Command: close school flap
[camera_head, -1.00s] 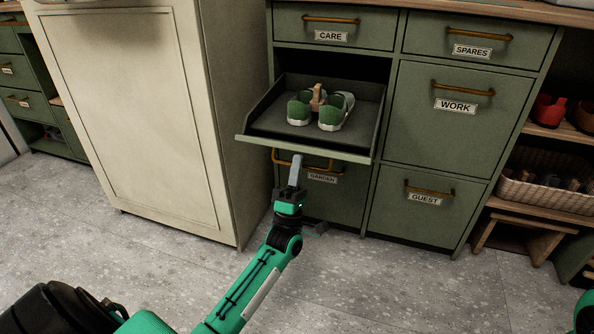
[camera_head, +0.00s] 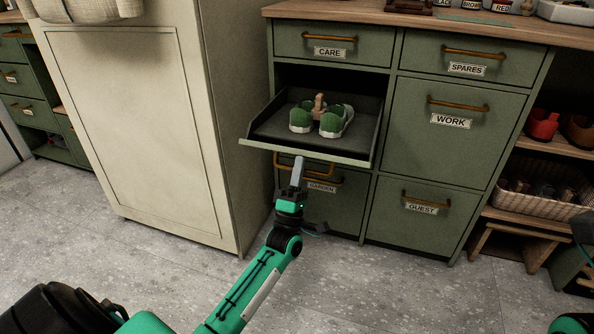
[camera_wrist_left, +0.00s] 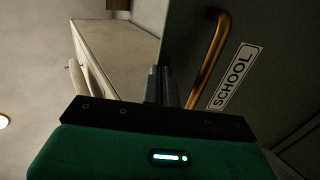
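The school flap (camera_head: 310,153) is a green front folded down and out, with a dark inner tray. A pair of green and white shoes (camera_head: 318,120) with a tan piece between them rests in it. The wrist view shows the flap's outer face (camera_wrist_left: 275,65) with a SCHOOL label (camera_wrist_left: 234,77) and a brass handle (camera_wrist_left: 210,60). My left gripper (camera_head: 298,162) is just below the flap's front edge, its fingers together with nothing between them. In the wrist view its fingers (camera_wrist_left: 162,72) are beside the handle; I cannot tell whether they touch the flap.
Closed CARE (camera_head: 328,52), SPARES (camera_head: 466,69), WORK (camera_head: 451,121), GUEST (camera_head: 422,208) and GARDEN (camera_head: 322,188) fronts surround the flap. A cream cabinet (camera_head: 140,120) stands close on the left. Shelves with a basket (camera_head: 540,195) and a low stool (camera_head: 520,238) are on the right. Grey floor lies open in front.

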